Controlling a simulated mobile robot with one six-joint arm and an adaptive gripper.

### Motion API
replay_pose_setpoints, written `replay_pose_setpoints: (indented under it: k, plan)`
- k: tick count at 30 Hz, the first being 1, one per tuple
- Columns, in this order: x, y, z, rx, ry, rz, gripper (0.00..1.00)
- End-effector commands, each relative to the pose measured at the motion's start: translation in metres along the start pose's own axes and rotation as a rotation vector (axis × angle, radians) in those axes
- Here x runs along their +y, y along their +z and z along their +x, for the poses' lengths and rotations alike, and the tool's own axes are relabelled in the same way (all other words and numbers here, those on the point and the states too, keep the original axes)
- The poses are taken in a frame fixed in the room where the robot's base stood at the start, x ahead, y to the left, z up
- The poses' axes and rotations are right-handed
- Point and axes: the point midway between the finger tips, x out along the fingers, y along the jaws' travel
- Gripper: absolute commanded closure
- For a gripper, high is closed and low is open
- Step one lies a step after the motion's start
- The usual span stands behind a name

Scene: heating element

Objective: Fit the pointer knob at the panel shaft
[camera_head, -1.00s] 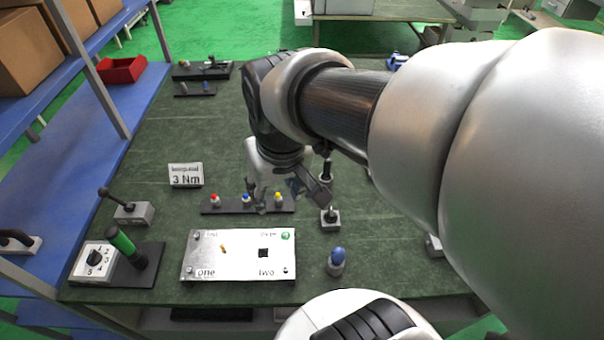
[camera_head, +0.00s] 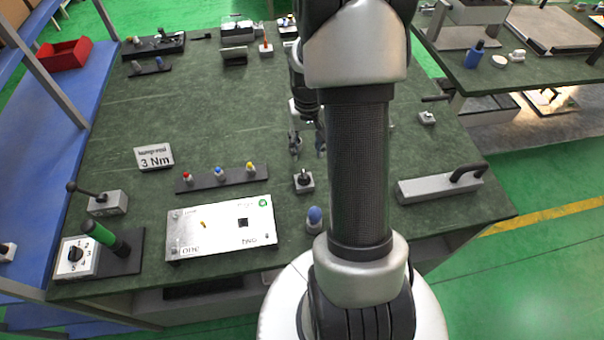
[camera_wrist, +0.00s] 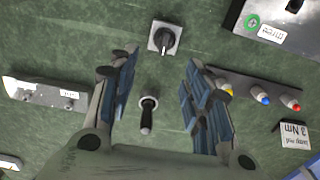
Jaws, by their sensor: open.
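The black pointer knob (camera_head: 304,178) sits on a small grey square block to the right of the panel in the head view. It shows near the top centre of the wrist view (camera_wrist: 166,40). The silver panel (camera_head: 190,240) lies toward the front of the bench, with a small brass shaft (camera_head: 203,224) on its left half. In the wrist view only a corner of the panel (camera_wrist: 268,20) shows. My gripper (camera_head: 308,147) is open and empty, above the bench behind the knob block. In the wrist view its fingertips (camera_wrist: 161,68) point toward the knob, apart from it.
A black upright piece (camera_wrist: 148,112) stands between my fingers in the wrist view. A rack (camera_head: 222,179) with red, blue and yellow pieces is behind the panel, beside the 3 Nm sign (camera_head: 155,157). A blue-topped piece (camera_head: 314,218) stands right of the panel.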

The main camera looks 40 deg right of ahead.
Motion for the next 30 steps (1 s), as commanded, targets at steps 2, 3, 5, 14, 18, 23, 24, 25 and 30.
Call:
replay_pose_setpoints:
  k: [2,3,5,14,18,23,24,25,30]
  plan:
    - [0.000,0.001,0.022,-0.005,0.000,0.000,0.55]
    - [-0.001,0.002,0.031,-0.006,0.000,0.000,0.55]
    - [-0.001,0.002,0.043,-0.005,0.000,-0.001,0.55]
    - [-0.001,0.001,0.077,-0.001,0.000,-0.001,0.55]
    - [-0.002,0.001,0.083,0.000,0.000,-0.001,0.55]
    - [-0.007,0.003,0.106,-0.003,0.000,-0.003,0.55]
    - [-0.009,0.003,0.112,-0.003,0.000,-0.003,0.55]
    - [-0.008,0.003,0.117,-0.003,0.000,-0.002,0.55]
    - [-0.008,0.002,0.130,0.000,0.000,-0.001,0.55]
